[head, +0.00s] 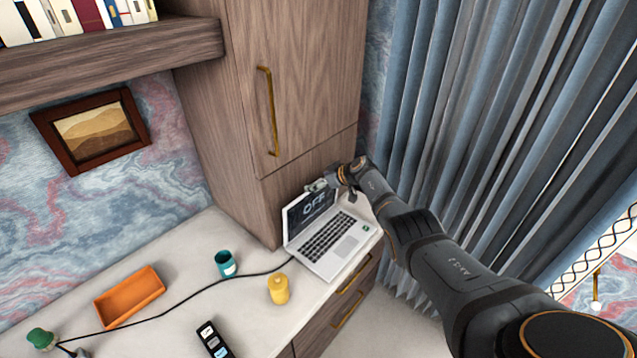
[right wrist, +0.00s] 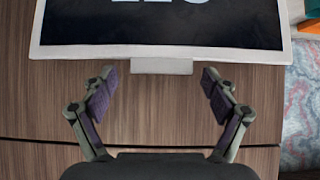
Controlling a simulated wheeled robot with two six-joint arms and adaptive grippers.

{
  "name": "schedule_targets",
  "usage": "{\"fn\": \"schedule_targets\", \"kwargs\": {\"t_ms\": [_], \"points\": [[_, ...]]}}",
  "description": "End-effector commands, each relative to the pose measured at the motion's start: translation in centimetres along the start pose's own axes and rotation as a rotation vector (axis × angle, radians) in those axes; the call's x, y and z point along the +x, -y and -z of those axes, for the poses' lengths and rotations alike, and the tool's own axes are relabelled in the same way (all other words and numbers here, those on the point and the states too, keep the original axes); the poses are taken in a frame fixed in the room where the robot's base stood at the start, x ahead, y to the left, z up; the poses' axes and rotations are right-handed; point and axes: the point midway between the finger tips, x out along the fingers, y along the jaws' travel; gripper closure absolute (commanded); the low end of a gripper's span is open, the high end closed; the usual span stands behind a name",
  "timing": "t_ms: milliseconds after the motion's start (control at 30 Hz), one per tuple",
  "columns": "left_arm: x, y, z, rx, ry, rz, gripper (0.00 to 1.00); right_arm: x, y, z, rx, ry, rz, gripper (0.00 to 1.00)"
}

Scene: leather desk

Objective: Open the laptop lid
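The laptop (head: 327,243) stands on the desk at the right end, against the wooden cabinet. Its lid (head: 308,212) is up, with the dark screen and large pale letters facing out; the keyboard is exposed. In the right wrist view the lid (right wrist: 160,53) fills the top, with a small pale tab on its edge. My right gripper (head: 328,184) is at the lid's upper edge. In its wrist view the gripper (right wrist: 159,95) is open, its two padded fingers wide apart and empty, just short of the tab. My left gripper is not in view.
A yellow cup (head: 279,290) and a teal mug (head: 225,264) stand left of the laptop. A black cable (head: 185,297) runs across the desk (head: 185,255). Curtains (head: 470,110) hang at right.

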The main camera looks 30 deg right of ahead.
Motion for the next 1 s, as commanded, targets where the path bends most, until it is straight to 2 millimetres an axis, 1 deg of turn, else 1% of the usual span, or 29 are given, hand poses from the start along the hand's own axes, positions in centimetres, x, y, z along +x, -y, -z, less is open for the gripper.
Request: {"fn": "schedule_targets", "kwargs": {"t_ms": [333,433,567,633,767,800,867,1000], "points": [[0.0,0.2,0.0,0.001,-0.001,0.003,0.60,-0.1,0.0,-0.3,0.002,0.003,0.002,0.11],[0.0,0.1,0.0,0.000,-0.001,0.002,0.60,-0.6,-0.1,-0.3,0.001,0.003,0.001,0.11],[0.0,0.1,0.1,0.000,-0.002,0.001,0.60,-1.8,-0.1,-0.3,-0.001,0.001,0.000,0.11],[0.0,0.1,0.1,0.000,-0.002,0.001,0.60,-2.6,0.1,-0.3,-0.003,0.004,0.001,0.11],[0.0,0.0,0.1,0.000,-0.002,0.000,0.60,-5.0,0.0,-0.3,-0.004,0.003,-0.001,0.11],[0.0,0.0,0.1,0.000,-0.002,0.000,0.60,-5.7,-0.1,-1.1,-0.001,0.006,-0.004,0.11],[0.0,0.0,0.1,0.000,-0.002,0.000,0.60,-6.9,-0.1,-2.1,-0.001,0.004,-0.006,0.11],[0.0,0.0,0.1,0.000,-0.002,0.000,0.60,-10.0,0.0,-4.3,-0.004,0.009,-0.003,0.11]]}}
